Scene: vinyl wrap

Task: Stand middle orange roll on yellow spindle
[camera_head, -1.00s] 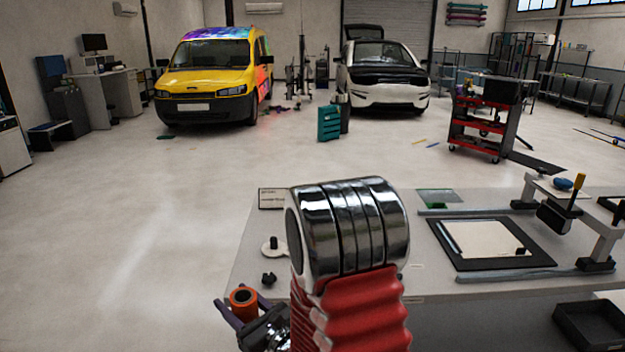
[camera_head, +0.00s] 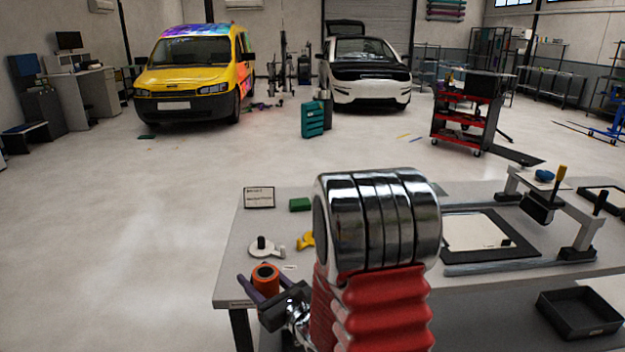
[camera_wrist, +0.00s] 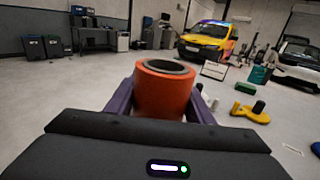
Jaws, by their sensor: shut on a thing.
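An orange roll (camera_head: 265,274) with a dark core stands upright in my gripper (camera_head: 264,288), whose purple fingers are shut around its sides. In the wrist view, the roll (camera_wrist: 163,88) fills the space between the fingers (camera_wrist: 162,104). In the head view, it shows by the table's left front edge; its height above the table is unclear. The yellow spindle (camera_head: 305,240) lies beyond it to the right, partly hidden by my arm. In the wrist view, the yellow spindle (camera_wrist: 247,113) shows a dark post, right of the roll and apart from it.
A pale holder (camera_head: 260,252) with a black post stands left of the yellow spindle. A green block (camera_head: 299,204) and a label card (camera_head: 259,197) are behind. A framed pad (camera_head: 478,232) and a press (camera_head: 548,205) occupy the table's right. My arm hides the table's middle.

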